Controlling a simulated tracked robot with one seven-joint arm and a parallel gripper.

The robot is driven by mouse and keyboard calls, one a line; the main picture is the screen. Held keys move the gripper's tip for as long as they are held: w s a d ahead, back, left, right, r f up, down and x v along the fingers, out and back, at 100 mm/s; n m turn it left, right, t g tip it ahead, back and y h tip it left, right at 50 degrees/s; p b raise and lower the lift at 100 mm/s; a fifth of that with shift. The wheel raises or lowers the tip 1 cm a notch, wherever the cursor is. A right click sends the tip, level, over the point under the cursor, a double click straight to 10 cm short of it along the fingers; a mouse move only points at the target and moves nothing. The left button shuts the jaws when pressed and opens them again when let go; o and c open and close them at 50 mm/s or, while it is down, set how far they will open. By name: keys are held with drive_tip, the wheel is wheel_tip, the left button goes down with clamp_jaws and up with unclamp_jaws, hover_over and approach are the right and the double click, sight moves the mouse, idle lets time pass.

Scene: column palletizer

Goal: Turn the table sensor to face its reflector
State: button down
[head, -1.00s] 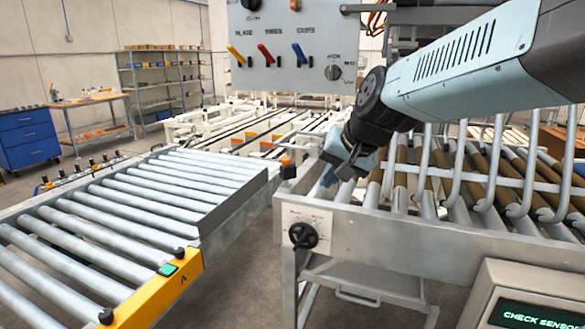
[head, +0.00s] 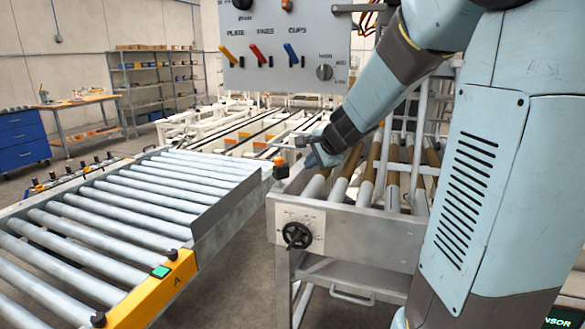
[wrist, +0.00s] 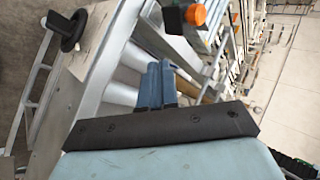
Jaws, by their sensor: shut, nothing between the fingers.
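A small black block with an orange cap (head: 281,168) stands at the near left corner of the roller table (head: 345,240), and it looks like the table sensor. It shows in the wrist view (wrist: 195,15) at the top, beyond the fingertips. My gripper (head: 312,160) is just right of it, low over the table's left end, and appears apart from it. In the wrist view my gripper's blue fingers (wrist: 154,68) are together with nothing between them, above the grey rollers. I cannot make out which way the sensor faces, and I cannot pick out its reflector.
A roller conveyor (head: 130,225) with a yellow end lies left, across a gap. A lever panel (head: 283,45) hangs behind. A screen (head: 562,317) is partly hidden by my arm at lower right.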

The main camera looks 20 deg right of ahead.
sight(281, 173)
drive_tip(key=w+a+f, duration=0.2)
drive_tip(key=w+f, duration=0.2)
drive_tip(key=w, duration=0.4)
drive_tip(key=shift+w+a+f, duration=0.2)
drive_tip(key=shift+w+f, duration=0.05)
